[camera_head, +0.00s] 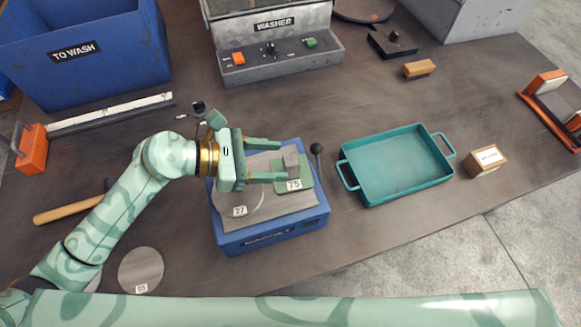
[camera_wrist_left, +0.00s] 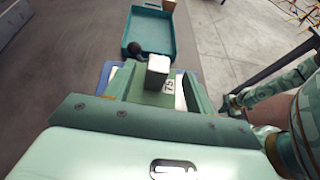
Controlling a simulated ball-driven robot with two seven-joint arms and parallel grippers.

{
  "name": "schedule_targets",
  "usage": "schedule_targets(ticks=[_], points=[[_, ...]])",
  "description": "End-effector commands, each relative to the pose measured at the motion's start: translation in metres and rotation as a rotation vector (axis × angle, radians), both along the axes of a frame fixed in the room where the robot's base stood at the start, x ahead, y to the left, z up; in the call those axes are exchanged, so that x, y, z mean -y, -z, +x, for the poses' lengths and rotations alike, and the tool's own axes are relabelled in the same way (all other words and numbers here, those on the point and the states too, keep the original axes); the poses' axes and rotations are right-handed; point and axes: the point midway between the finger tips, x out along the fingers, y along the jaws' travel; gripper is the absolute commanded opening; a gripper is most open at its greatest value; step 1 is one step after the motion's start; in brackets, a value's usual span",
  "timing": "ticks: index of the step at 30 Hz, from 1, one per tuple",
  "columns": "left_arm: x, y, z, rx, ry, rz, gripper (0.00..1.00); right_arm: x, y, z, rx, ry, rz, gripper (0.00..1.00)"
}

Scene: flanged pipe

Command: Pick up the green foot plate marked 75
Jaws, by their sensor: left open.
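My right gripper is not seen.
A disc marked 27 (camera_head: 240,208) lies on the stand, left of the plate. A black-knobbed lever (camera_head: 317,150) stands at its right edge. The washer (camera_head: 275,55) and blue bin (camera_head: 90,70) stand behind.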

Motion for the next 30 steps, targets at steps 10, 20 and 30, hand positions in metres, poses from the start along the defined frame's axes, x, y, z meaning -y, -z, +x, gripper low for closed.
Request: schedule_targets(ticks=[10, 20, 30], points=[[0.040, 0.019, 0.011, -0.002, 0.000, -0.001, 0.55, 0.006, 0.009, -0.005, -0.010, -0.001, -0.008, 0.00], [0.040, 0.019, 0.011, -0.001, 0.001, -0.001, 0.18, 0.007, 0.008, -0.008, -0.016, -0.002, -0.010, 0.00], [0.040, 0.017, 0.012, 0.001, 0.000, -0.003, 0.00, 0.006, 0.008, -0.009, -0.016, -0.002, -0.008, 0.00]])
